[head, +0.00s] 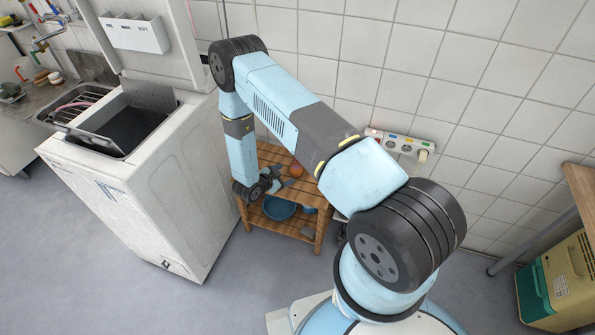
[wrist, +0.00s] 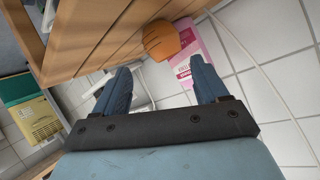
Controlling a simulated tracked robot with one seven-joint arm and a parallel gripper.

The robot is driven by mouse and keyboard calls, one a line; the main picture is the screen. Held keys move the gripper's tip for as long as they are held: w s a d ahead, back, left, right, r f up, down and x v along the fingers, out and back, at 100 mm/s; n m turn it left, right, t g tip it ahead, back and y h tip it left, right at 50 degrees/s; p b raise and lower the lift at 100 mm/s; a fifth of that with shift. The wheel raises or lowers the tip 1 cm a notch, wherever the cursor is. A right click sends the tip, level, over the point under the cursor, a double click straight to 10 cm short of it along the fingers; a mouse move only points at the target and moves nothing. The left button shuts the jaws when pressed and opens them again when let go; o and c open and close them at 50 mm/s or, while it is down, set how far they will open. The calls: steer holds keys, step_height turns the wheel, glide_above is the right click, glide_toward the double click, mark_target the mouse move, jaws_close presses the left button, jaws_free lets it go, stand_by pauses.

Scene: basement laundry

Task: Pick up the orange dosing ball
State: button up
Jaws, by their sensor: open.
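The orange dosing ball (wrist: 160,39) rests on the slatted wooden shelf (wrist: 85,40), close to its edge, in the wrist view. In the head view a small part of the ball (head: 297,170) shows on the top of the shelf (head: 272,152), beside my arm. My gripper (wrist: 160,82) is open and empty. Its two fingers point toward the ball, which lies beyond the fingertips and between their lines, apart from both. In the head view my gripper (head: 286,182) is small, low over the shelf and partly hidden by my arm.
A pink package (wrist: 193,50) stands just behind the ball. A blue basin (head: 279,208) sits on the lower shelf. A white washing machine (head: 140,170) stands close on the left, a power strip (head: 400,145) is on the wall, and a green-and-cream case (head: 560,284) is at right.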

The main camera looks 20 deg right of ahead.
mark_target(293, 171)
steer(key=shift+x, duration=4.35)
steer(key=shift+w+a+f, duration=0.1)
steer(key=shift+a, duration=0.05)
steer(key=c, duration=0.9)
steer(key=shift+o, duration=0.2)
